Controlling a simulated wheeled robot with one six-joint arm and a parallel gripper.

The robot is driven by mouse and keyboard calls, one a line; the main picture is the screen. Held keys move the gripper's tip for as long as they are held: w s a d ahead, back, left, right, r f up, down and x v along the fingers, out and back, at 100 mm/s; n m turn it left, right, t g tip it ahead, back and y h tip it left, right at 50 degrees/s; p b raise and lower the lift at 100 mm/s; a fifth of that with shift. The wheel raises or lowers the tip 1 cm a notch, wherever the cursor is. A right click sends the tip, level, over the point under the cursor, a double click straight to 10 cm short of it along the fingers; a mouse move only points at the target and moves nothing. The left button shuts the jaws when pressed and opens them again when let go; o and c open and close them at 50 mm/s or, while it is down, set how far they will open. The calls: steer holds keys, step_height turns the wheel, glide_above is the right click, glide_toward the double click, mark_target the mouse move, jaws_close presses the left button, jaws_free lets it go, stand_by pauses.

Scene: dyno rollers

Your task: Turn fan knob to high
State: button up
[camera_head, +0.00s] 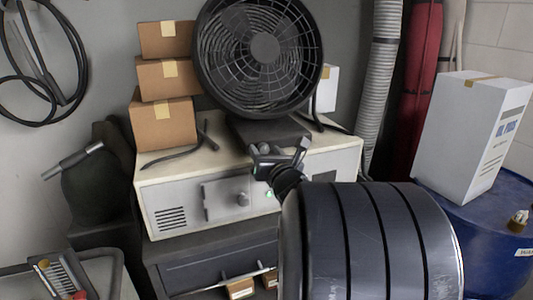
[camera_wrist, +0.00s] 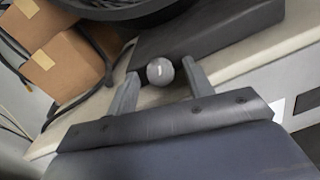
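A large black fan (camera_head: 264,47) stands on a dark base (camera_head: 285,137) on top of a cream cabinet. A round grey knob (camera_wrist: 160,71) sits on the front of the fan's base; it also shows small in the head view (camera_head: 265,148). My gripper (camera_wrist: 161,68) is open, with one finger on each side of the knob. Narrow gaps show between the knob and both fingers. Whether the fingertips reach past the knob in depth I cannot tell. In the head view my gripper (camera_head: 279,150) is in front of the base. I see no readable setting mark on the knob.
Stacked cardboard boxes (camera_head: 163,125) stand left of the fan. A white box (camera_head: 470,135) on a blue drum (camera_head: 490,235) is at the right. A black cable lies on the cabinet top.

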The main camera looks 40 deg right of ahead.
steer(key=shift+s, duration=0.1)
steer(key=v, duration=1)
steer(key=shift+s+a+b, duration=0.15)
steer(key=shift+s+b, duration=0.15)
steer(key=shift+b, duration=0.1)
steer(key=shift+m, duration=0.3)
steer(key=shift+c, duration=1.4)
steer(key=w+d+m+p, duration=0.1)
steer(key=w+m+p, duration=0.2)
steer(key=m, duration=0.7)
steer(key=w+d+m+y+p, duration=0.1)
steer(key=w+m+p, duration=0.2)
steer(key=m, duration=0.7)
steer(key=w+d+m+p, duration=0.1)
steer(key=w+m+p, duration=0.3)
steer(key=m, duration=0.6)
steer(key=shift+d+f+p, duration=0.1)
steer(key=shift+p, duration=1.2)
